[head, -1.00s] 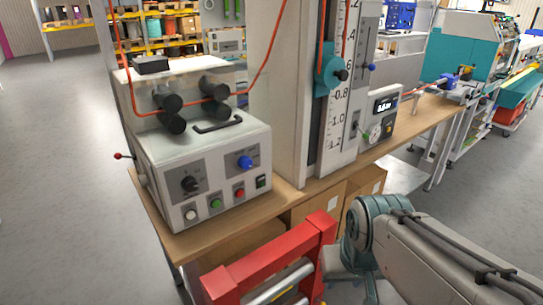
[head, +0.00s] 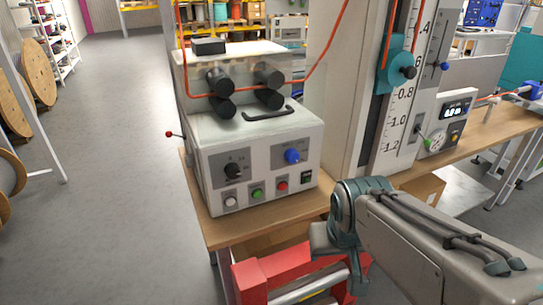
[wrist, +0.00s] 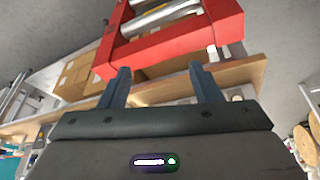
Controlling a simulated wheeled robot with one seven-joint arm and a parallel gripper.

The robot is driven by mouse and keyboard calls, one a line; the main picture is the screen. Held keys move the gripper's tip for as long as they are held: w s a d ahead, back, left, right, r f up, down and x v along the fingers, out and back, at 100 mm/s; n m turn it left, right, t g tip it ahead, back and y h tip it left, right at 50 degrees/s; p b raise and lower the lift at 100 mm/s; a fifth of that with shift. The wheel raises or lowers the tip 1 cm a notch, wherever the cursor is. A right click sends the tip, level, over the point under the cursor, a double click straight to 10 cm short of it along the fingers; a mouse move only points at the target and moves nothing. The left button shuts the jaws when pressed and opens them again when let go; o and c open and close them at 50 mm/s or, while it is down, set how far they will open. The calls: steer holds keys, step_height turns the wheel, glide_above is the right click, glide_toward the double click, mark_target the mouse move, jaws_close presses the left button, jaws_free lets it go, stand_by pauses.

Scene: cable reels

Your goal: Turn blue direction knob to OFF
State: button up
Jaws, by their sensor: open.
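The blue direction knob (head: 292,155) is on the right of the front panel of a grey-white control box (head: 222,150). Its exact pointer setting is too small to read. A black knob (head: 233,170) is to its left, with a row of white, green and red buttons and a dark switch below. My gripper (wrist: 160,82) shows in the wrist view with its two fingers apart and nothing between them. It faces a red frame and the bench edge, away from the knob. In the head view my arm is at the lower right, and the gripper's fingertips are not clearly seen.
A red frame with metal rollers (head: 275,265) stands low in front of the wooden bench (head: 240,228). A tall column with a numbered scale (head: 400,115) rises right of the box. A lever with a red ball (head: 169,134) sticks out at the box's left. Open floor lies left.

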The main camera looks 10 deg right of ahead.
steer(key=w+d+f+t+h+b, duration=0.1)
steer(key=w+d+t+b, duration=0.2)
steer(key=w, duration=0.3)
steer(key=w+d+f+t+h+b, duration=0.1)
steer(key=w+d+f+t+b, duration=0.15)
steer(key=w, duration=0.35)
steer(key=n+t+y+b, duration=0.5)
steer(key=t+y+b, duration=0.2)
steer(key=t+b, duration=0.1)
glide_toward(294, 159)
steer(key=x, duration=0.8)
steer(key=shift+w, duration=0.1)
steer(key=c, duration=1)
